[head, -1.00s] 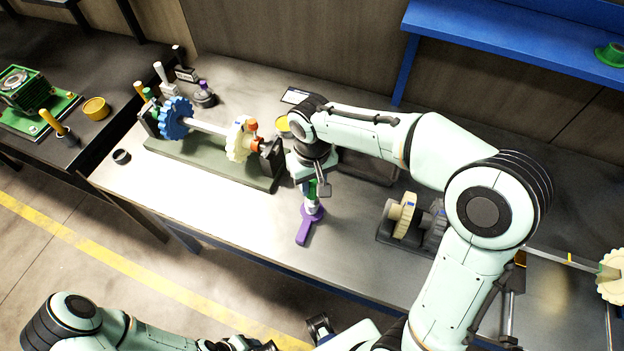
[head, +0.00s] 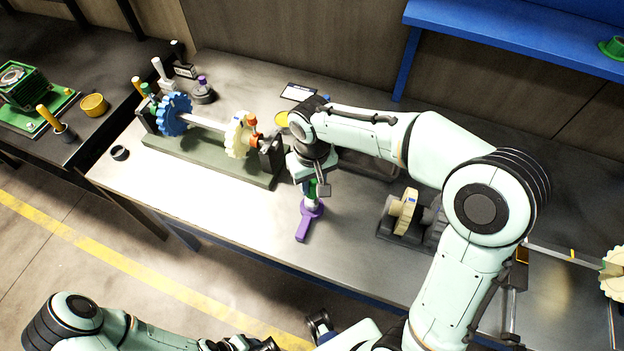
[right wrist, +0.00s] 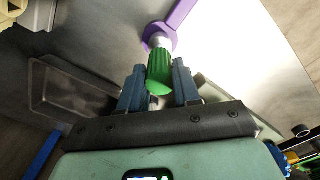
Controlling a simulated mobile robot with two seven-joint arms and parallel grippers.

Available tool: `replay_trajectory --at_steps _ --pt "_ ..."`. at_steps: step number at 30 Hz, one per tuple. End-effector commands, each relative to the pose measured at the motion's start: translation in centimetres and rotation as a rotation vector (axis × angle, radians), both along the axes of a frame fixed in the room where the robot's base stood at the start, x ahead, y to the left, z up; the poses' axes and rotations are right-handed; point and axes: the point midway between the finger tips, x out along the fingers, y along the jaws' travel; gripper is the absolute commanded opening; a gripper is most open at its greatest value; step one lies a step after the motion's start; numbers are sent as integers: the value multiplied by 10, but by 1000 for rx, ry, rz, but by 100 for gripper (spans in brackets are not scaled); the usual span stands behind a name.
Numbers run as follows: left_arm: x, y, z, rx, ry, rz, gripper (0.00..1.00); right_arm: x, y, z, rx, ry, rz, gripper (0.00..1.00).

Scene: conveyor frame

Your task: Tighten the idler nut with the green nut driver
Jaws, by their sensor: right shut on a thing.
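The green nut driver (right wrist: 160,72) is held between the blue fingers of my right gripper (right wrist: 157,82), which is shut on its handle. Its pale shank points down to the round end of a purple piece (right wrist: 163,36) with a flat arm. In the head view the purple piece (head: 304,226) lies on the bench beneath my right gripper (head: 314,187), and the driver's tip meets its round end. The idler nut cannot be made out there; the driver tip covers that spot. My left gripper (head: 242,343) is at the bottom edge, partly cut off, its fingers unclear.
A shaft fixture (head: 215,160) with a blue gear (head: 173,115) and a cream gear (head: 239,136) stands to the left. A gear block (head: 404,215) is right of the purple piece. A dark tray (right wrist: 70,90) lies nearby.

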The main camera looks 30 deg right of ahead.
Motion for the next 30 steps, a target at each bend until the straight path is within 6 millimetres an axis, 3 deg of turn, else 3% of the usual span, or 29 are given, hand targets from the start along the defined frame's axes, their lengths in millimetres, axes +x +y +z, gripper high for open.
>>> replay_trajectory --at_steps 9,14,30 --pt "0 0 0 0 0 0 57 0 0 0 1 -1 -161 2" --pt "1 0 2 0 -1 0 57 0 0 3 1 -1 -161 2" --pt "23 0 41 0 -26 0 57 1 0 53 1 -3 -159 2"
